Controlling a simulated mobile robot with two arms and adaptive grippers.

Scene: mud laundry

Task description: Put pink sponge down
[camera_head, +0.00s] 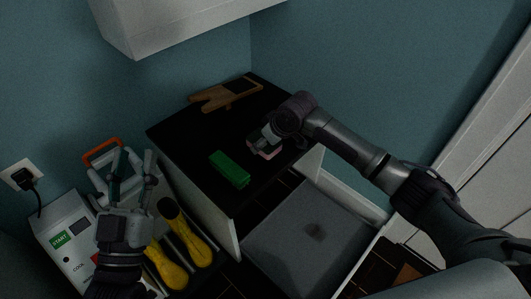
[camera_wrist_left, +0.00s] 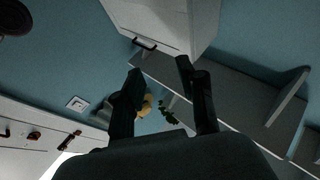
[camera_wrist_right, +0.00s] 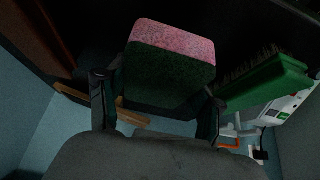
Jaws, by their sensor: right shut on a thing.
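The pink sponge (camera_wrist_right: 172,42), pink on one layer and dark green on the other, is between the fingers of my right gripper (camera_wrist_right: 160,100) in the right wrist view. That gripper is shut on it. In the head view the sponge (camera_head: 265,153) is a small pink patch at the fingertips of my right gripper (camera_head: 262,143), over the black countertop (camera_head: 190,125). I cannot tell whether the sponge touches the top. My left gripper (camera_head: 132,160) is open and empty, pointing up at the left; its spread fingers also show in the left wrist view (camera_wrist_left: 165,90).
A green brush (camera_head: 229,169) lies on the countertop left of the sponge, and a wooden object (camera_head: 225,94) lies at the back. A wall cabinet (camera_head: 150,25) hangs above.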

